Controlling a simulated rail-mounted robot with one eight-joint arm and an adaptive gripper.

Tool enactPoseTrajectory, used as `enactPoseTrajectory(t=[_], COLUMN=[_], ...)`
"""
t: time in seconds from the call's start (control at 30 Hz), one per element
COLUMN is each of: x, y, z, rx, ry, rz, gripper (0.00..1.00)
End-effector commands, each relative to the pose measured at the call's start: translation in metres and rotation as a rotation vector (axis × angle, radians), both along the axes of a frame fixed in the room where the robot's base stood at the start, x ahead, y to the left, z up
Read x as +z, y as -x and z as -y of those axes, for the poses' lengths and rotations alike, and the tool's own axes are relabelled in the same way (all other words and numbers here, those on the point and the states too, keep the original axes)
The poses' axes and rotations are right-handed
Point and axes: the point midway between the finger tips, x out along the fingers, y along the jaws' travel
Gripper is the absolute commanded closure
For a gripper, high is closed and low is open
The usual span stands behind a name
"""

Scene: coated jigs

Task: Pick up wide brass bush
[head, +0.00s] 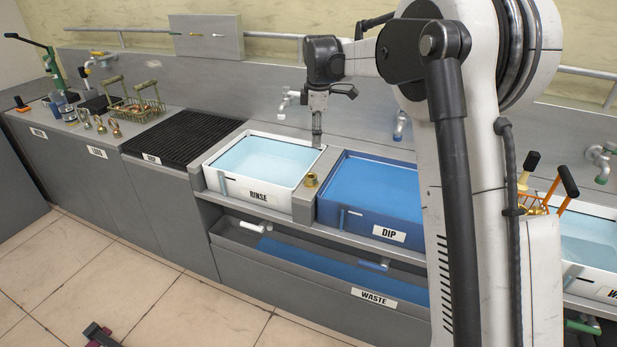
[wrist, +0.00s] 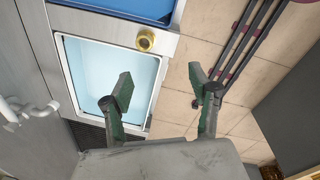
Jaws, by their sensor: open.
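A short, wide brass bush (head: 311,180) stands on the grey ledge between the white RINSE tank (head: 215,180) and the blue DIP tank (head: 400,212). In the wrist view the bush (wrist: 145,39) shows its round ring top and dark bore, beyond and between my fingers. My gripper (head: 317,130) hangs downward behind the bush in the head view, near the back of the two tanks. In the wrist view my gripper (wrist: 161,80) has its green fingers spread wide with nothing between them. The bush is clear of both fingers.
Several smaller brass pieces (head: 100,125) stand on the left counter by a wire basket (head: 137,105) and a black drain grate (head: 183,137). Taps line the back wall. A blue-and-grey WASTE trough (head: 330,268) runs below the tanks. An orange-handled basket (head: 552,200) is at right.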

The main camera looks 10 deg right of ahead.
Motion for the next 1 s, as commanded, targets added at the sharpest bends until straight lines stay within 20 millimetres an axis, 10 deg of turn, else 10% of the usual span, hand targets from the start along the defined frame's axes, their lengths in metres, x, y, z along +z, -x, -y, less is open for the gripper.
enactPoseTrajectory(t=[0.4, 1.0], x=[-0.066, -0.147], y=[-0.062, -0.066], z=[-0.001, -0.001], rx=[0.259, 0.283], ry=[0.016, 0.015], rz=[-0.097, -0.106], gripper=[0.44, 0.44])
